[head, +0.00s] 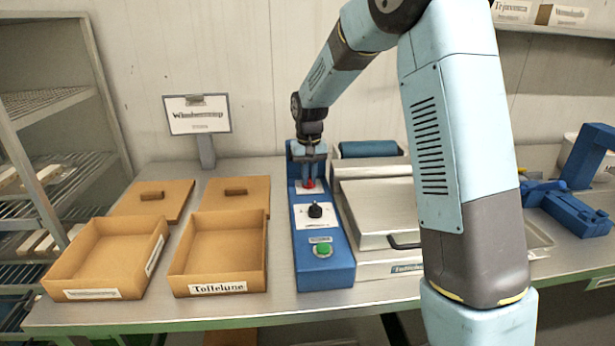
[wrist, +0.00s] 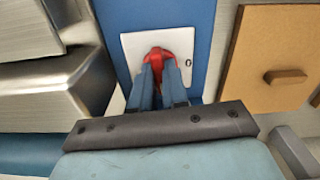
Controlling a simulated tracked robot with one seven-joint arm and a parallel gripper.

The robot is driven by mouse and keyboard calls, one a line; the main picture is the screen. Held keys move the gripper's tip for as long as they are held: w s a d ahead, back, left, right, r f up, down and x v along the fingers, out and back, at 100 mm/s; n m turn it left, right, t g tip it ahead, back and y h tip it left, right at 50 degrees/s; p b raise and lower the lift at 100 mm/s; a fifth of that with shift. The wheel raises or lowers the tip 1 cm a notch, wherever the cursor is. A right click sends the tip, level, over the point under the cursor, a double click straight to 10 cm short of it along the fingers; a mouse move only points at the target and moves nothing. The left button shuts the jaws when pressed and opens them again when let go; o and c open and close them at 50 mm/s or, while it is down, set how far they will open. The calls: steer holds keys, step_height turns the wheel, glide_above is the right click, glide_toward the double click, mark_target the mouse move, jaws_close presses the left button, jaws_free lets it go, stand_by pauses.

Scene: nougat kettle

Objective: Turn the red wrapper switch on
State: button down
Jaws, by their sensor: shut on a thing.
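The red wrapper switch (head: 309,184) sits on a white plate at the far end of the blue control panel (head: 325,268). In the wrist view the red switch (wrist: 158,56) shows on its white plate (wrist: 128,44), partly hidden by the fingers. My gripper (head: 309,175) points down over the panel, and its two blue fingers (wrist: 160,85) are shut on the red switch. I cannot tell which way the switch is set.
A black knob (head: 315,210) and a green button (head: 322,249) sit nearer on the same panel. A steel machine with a lid (head: 378,208) stands close on the right. Open cardboard boxes (head: 217,288) and a sign (head: 197,114) are on the left. A blue device (head: 568,205) stands far right.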

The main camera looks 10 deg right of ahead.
steer(key=shift+r+m, duration=0.1)
steer(key=shift+m, duration=0.4)
steer(key=c, duration=1.1)
jaws_free()
steer(key=shift+c, duration=0.2)
step_height(320, 180, up, 14)
steer(key=shift+f, duration=0.2)
